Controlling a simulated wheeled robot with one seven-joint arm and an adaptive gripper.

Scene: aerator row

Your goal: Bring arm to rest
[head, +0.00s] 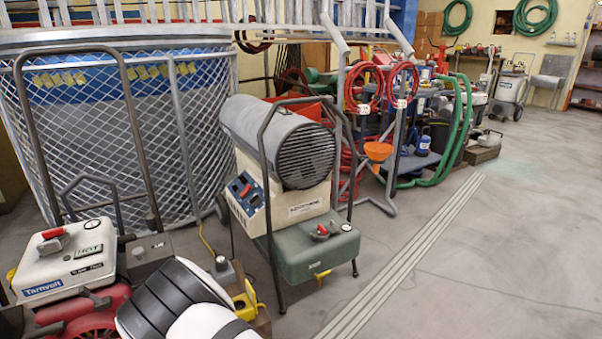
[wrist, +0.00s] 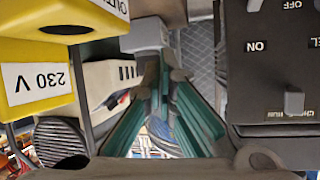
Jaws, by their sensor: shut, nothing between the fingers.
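My gripper (wrist: 163,78) shows in the wrist view with its two teal fingers closed together at the tips and nothing between them. In the head view, part of my white and black arm shows at the bottom, and the gripper cannot be made out. In the wrist view, a dark grey switch panel (wrist: 265,75) marked ON and OFF is close on the right of the fingers, with a grey lever (wrist: 293,103). A yellow box (wrist: 35,80) labelled 230 V is close on the left. Their lettering appears upside down.
In the head view, a heater (head: 280,145) with a green tank (head: 310,250) stands beyond my arm. A white Tamvolt unit (head: 65,265) is at left. A mesh-sided tank (head: 110,150) stands behind. Open floor (head: 500,250) lies at right.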

